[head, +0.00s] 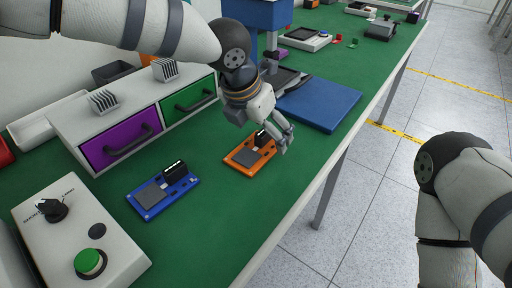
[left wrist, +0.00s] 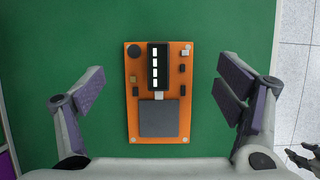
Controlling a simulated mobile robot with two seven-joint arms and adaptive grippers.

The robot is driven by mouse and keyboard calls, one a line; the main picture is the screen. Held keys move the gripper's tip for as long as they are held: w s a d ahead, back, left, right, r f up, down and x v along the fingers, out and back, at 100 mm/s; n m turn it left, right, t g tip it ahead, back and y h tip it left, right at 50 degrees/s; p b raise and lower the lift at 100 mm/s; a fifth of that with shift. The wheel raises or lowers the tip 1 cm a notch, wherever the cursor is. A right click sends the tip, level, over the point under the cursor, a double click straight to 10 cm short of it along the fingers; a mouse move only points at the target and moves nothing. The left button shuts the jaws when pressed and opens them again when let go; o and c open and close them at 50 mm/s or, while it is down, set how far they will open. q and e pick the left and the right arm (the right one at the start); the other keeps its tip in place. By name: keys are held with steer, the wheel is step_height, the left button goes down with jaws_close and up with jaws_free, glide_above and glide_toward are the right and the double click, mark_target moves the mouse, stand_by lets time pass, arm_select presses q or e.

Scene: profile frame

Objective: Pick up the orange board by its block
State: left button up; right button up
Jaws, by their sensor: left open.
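The orange board (head: 240,158) lies flat on the green table mat in the head view, partly hidden by my left gripper. In the left wrist view the orange board (left wrist: 174,119) lies upright in the middle, with a tall black block (left wrist: 158,69) with white marks near its top and a grey square below. My left gripper (head: 285,141) hangs over the board's right end; in the left wrist view its open fingers (left wrist: 162,97) stand well apart on either side of the board, touching nothing. My right arm shows at the right of the head view, its gripper outside that view.
A blue board (head: 180,188) lies to the left of the orange one. A drawer unit (head: 165,105) with purple and green drawers stands behind. A blue panel (head: 325,103) lies to the right, and a control box (head: 110,255) is at front left. The mat around the orange board is clear.

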arm_select(q)
steer(key=shift+x, duration=0.9)
steer(key=shift+r, duration=0.15)
steer(key=c, duration=0.4)
steer(key=shift+a, duration=0.1)
steer(key=c, duration=1.4)
steer(key=shift+c, duration=0.2)
